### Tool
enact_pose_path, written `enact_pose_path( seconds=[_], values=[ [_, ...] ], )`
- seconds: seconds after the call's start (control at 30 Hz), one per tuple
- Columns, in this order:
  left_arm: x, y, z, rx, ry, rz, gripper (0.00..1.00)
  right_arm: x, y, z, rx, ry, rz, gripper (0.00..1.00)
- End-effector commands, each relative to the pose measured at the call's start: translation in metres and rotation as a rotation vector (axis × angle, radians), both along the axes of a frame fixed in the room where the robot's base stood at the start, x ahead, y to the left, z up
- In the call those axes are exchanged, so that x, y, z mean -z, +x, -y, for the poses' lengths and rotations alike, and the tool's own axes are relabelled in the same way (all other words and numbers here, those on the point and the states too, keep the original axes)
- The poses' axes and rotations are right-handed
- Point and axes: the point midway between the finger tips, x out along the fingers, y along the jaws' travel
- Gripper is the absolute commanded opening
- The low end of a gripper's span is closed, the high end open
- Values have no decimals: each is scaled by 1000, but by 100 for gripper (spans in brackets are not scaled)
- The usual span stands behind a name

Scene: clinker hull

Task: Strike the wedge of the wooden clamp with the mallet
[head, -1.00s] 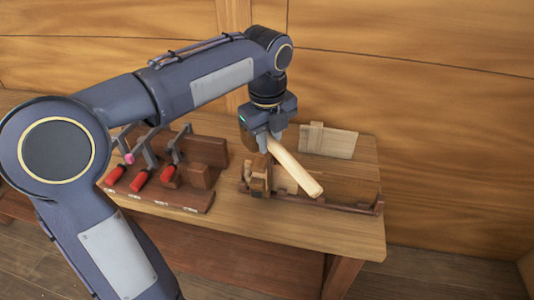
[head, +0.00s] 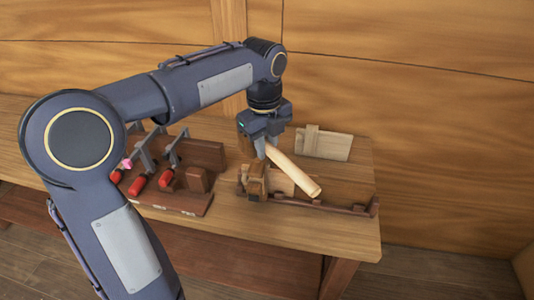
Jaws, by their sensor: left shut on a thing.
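My left gripper (head: 265,146) points down over the bench and is shut on the mallet. The mallet's pale round handle (head: 292,171) slants down to the right from the fingers. A brown block at the gripper's left, seemingly the mallet head (head: 243,144), is partly hidden by the gripper. A brown wooden piece that looks like the clamp (head: 257,181) stands just below the gripper in the picture, at the left end of a low dark rack. I cannot make out its wedge, nor whether the mallet touches it. My right gripper is not in view.
A dark wooden stand (head: 180,201) with several red-handled metal clamps is at the left, near my left arm. A pale board (head: 324,144) with an upright strip lies at the back right. A plank wall stands behind.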

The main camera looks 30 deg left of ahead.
Motion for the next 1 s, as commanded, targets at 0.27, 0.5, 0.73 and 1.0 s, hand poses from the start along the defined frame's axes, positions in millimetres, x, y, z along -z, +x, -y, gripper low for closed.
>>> enact_pose_path(
  seconds=[0.27,0.5,0.73,1.0],
  values=[
    [-1,1,0,-1,-1,4,0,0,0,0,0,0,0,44],
    [-1,0,0,-1,-1,4,0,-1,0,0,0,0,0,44],
    [0,-1,1,-1,-1,3,0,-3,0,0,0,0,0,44],
    [30,-1,0,-2,1,-12,0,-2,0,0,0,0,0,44]
  ],
)
